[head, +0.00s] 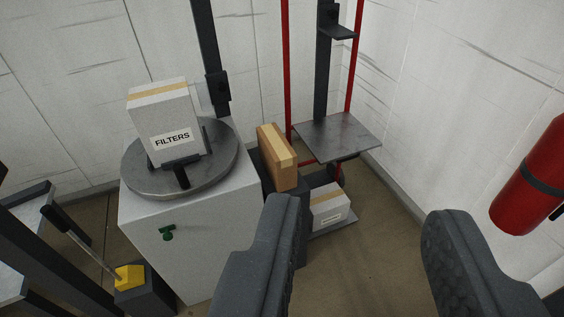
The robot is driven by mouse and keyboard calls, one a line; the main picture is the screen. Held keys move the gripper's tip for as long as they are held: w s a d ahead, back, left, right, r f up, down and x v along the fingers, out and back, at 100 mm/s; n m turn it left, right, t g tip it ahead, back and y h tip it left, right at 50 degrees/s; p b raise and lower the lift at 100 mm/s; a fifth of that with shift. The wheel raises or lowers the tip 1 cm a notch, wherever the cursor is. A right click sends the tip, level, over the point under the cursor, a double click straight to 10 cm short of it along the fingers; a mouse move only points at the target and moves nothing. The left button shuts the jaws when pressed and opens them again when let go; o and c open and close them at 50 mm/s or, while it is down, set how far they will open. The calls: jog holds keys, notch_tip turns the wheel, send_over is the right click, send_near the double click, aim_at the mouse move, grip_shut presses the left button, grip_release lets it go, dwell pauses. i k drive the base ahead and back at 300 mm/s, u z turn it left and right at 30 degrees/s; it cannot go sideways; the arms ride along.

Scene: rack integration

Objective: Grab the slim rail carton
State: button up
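A slim brown carton (284,170) with a pale tape strip stands upright on a dark stand (268,176), right of the white cabinet. No readable label shows on it, but it is the slimmest carton in view. My gripper (364,208) is open and empty, its two dark fingers wide apart in the lower part of the head view. The left finger is below the brown carton in the picture and appears nearer the camera. The dark stand is partly hidden behind the cabinet and other things.
A white FILTERS carton (165,112) rests on a round turntable (222,160) atop the white cabinet (190,240). A grey shelf plate (340,137) stands between red posts. A white carton (328,207) sits low beneath it. A red extinguisher (530,175) is at right.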

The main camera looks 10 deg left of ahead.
aim_at(280, 160)
jog(key=z, duration=0.1)
jog(key=i, duration=1.3)
jog(key=u, duration=0.55)
